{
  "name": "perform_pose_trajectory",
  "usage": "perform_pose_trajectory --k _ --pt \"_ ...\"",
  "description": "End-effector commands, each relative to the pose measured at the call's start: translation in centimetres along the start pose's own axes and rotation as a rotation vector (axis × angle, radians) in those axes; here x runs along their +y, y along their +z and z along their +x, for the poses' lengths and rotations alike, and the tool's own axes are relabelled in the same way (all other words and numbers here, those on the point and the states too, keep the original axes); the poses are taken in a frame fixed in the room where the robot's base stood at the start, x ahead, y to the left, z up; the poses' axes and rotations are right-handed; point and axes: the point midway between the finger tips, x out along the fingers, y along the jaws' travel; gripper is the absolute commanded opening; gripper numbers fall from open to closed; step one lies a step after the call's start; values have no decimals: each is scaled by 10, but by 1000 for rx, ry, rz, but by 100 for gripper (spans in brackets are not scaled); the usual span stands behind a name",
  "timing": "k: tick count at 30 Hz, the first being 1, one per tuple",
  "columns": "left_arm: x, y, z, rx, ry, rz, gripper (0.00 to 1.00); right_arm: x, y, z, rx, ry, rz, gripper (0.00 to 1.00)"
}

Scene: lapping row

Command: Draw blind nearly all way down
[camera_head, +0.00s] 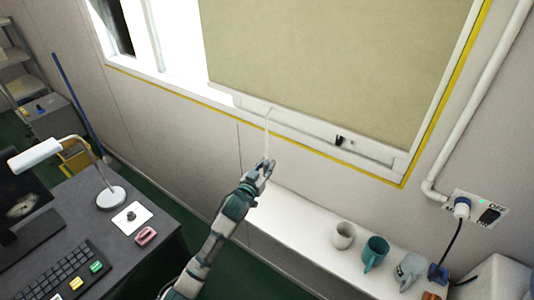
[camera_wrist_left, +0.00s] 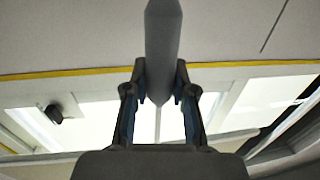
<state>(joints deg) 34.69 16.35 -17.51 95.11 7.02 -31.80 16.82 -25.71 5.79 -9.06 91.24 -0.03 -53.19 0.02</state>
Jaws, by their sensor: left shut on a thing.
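The tan blind (camera_head: 335,60) hangs over the right part of the window, its lower edge close above the bottom of the frame. A thin pale cord (camera_head: 267,122) runs from the blind's lower edge down to my left gripper (camera_head: 264,167). The left gripper is below the sill, in front of the wall. In the left wrist view, a grey tapered pull (camera_wrist_left: 162,45) stands between the fingers of the left gripper (camera_wrist_left: 161,88), which is shut on it. The fingers hide most of the pull in the head view. My right gripper is not in view.
A white ledge (camera_head: 300,228) below the window bears a white mug (camera_head: 343,235), a teal mug (camera_head: 375,252) and other items. A desk with a lamp (camera_head: 110,195) and keyboard (camera_head: 62,278) stands at left. A black latch (camera_head: 339,140) sits on the window frame.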

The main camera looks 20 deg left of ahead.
Motion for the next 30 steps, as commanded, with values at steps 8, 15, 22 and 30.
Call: perform_pose_trajectory --k 8,15,22,30 --pt "0 23 0 -3 -1 -1 0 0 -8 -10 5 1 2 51" --pt "0 23 0 -3 -1 0 0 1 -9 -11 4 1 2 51" --pt "0 22 0 -2 -1 0 52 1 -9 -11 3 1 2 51" --pt "0 22 0 0 0 0 52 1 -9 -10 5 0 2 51"
